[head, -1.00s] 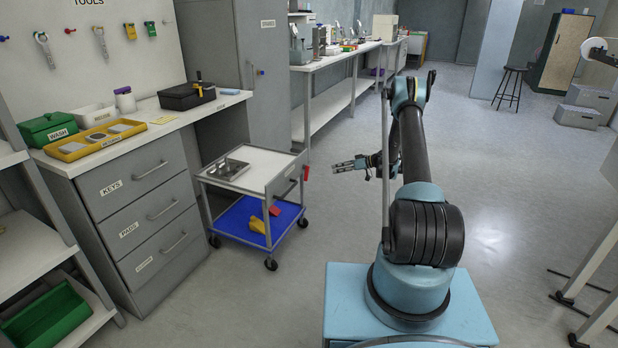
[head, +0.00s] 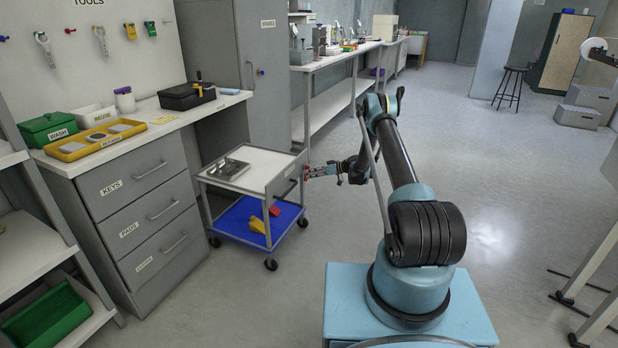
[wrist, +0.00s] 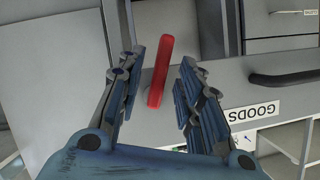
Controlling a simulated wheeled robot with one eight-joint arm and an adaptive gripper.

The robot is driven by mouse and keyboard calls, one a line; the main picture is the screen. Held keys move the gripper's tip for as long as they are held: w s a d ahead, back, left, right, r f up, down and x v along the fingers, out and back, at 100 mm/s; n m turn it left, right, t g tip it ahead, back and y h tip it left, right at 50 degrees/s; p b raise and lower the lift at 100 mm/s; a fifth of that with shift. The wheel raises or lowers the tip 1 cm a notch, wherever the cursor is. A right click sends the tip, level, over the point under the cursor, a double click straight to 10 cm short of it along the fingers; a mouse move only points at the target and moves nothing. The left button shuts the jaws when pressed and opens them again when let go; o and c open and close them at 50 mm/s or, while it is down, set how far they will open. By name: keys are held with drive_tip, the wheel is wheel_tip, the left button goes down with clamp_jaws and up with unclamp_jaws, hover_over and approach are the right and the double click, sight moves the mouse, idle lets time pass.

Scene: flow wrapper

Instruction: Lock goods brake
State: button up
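The goods cart (head: 268,165) is a small wheeled trolley with a white top and a blue lower shelf. In the wrist view its grey side panel carries a GOODS label (wrist: 252,112), seen upside down. A red brake lever (wrist: 160,72) stands out in the wrist view, slightly tilted. My gripper (wrist: 158,75) is open, with a finger on each side of the red lever and gaps showing on both sides. I cannot tell how deep the lever sits between the fingers. In the head view my gripper (head: 312,171) is at the cart's right corner.
A dark bar handle (wrist: 285,78) is on the cart panel right of the lever. A metal tray (head: 227,169) sits on the cart top, and yellow and red pieces (head: 258,224) lie on its lower shelf. A drawer cabinet (head: 150,215) stands left.

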drive_tip(key=shift+x, duration=1.05)
clamp_jaws()
